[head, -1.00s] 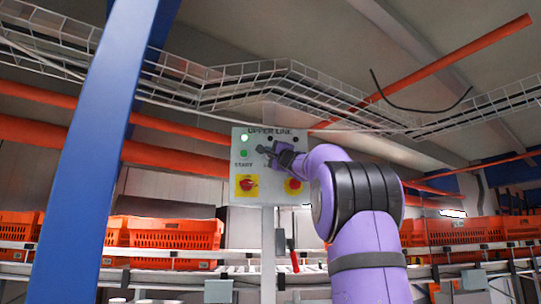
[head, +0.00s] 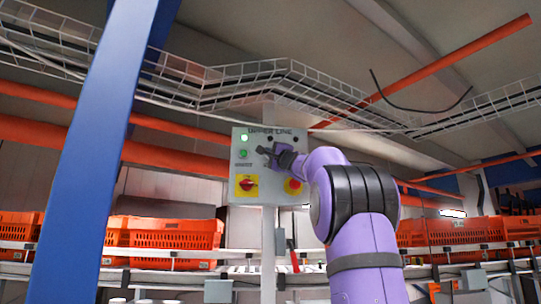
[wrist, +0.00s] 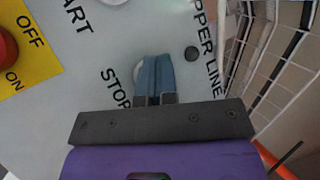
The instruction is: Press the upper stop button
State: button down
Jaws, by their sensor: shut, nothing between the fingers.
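The grey control panel (head: 262,200) marked UPPER LINE faces me in the head view and fills much of the wrist view (wrist: 60,120). My gripper (wrist: 157,58) is shut and empty, its fingers side by side in front of the panel beside the STOP label (wrist: 115,88). A pale round rim (wrist: 138,72), apparently the stop button, shows at the left of the fingers, which hide most of it. In the head view my gripper (head: 265,150) covers that part of the panel. Whether the fingertips touch the button I cannot tell.
A green button (head: 243,154) and a lit lamp (head: 244,138) are left of my gripper. Below are a yellow-backed red switch (head: 247,185) and a red button (head: 293,186). A wire cable tray (wrist: 240,45) runs close to the panel. Orange totes (head: 163,234) stand behind.

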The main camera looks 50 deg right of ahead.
jog(key=shift+w+d, duration=0.25)
jog(key=shift+w, duration=0.05)
dwell(0.5)
jog(key=shift+s, duration=0.1)
jog(key=shift+s+a, duration=0.55)
dwell(0.4)
jog(key=shift+s+a, duration=1.75)
jog(key=shift+s, duration=0.05)
